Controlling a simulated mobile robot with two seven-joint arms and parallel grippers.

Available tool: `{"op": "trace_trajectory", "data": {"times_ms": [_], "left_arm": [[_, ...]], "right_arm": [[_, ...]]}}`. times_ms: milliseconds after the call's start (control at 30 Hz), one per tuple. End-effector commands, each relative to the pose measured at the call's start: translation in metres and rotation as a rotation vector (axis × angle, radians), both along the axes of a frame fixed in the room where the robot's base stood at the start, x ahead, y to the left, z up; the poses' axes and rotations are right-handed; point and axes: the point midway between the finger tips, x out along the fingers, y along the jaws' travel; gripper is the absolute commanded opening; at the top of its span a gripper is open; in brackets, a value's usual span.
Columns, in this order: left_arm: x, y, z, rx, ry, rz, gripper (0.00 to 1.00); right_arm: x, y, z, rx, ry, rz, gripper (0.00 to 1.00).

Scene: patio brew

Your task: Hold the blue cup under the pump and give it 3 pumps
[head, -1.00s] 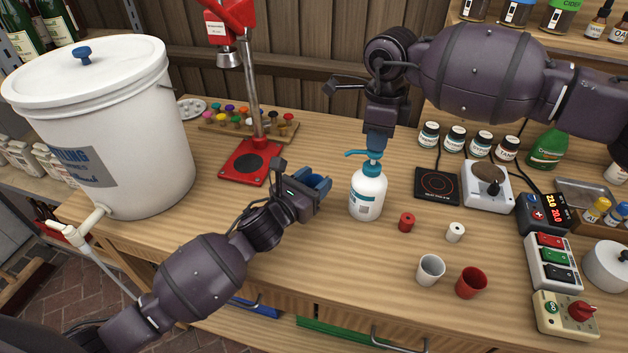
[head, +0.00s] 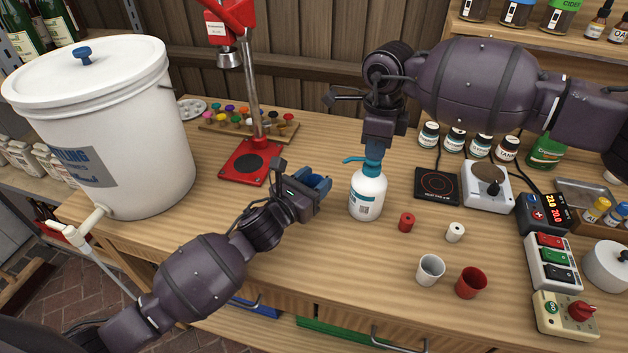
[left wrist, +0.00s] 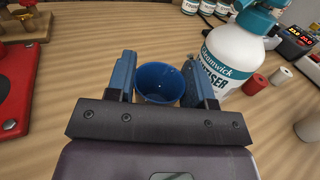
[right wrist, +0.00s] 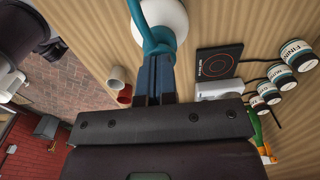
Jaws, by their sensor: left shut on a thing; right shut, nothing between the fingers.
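The blue cup (left wrist: 160,84) is between the fingers of my left gripper (left wrist: 158,92), its open top facing up. In the head view the cup (head: 320,184) shows only partly behind my left gripper (head: 308,188). It is just left of the white pump bottle (head: 367,196), whose teal spout (head: 352,159) points left towards it. I cannot tell whether the spout tip is directly over the cup. My right gripper (head: 375,152) is shut and empty, pointing down with its fingertips on the teal pump head. In the right wrist view the fingers (right wrist: 155,72) are together beside the teal pump (right wrist: 150,30).
A red spool (head: 406,222), a white spool (head: 455,232), a white cup (head: 430,270) and a red cup (head: 471,282) stand right of the bottle. A red press stand (head: 250,163) and a white bucket (head: 110,140) are left. The wood between bucket and stand is clear.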

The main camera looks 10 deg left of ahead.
Motion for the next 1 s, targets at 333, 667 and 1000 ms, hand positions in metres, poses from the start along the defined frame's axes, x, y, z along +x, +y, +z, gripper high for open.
{"op": "trace_trajectory", "data": {"times_ms": [333, 667, 1000], "left_arm": [[0.000, 0.000, -0.001, 0.000, 0.000, 0.000, 0.23], [0.000, 0.000, -0.001, 0.000, 0.000, 0.000, 0.23], [0.000, 0.000, 0.000, 0.000, 0.000, 0.000, 0.23]], "right_arm": [[-0.001, 0.000, -0.003, -0.003, 0.005, 0.001, 0.00], [-0.001, -0.001, 0.008, -0.003, 0.003, 0.001, 0.00], [-0.001, 0.000, 0.024, -0.001, 0.002, 0.001, 0.00]]}}
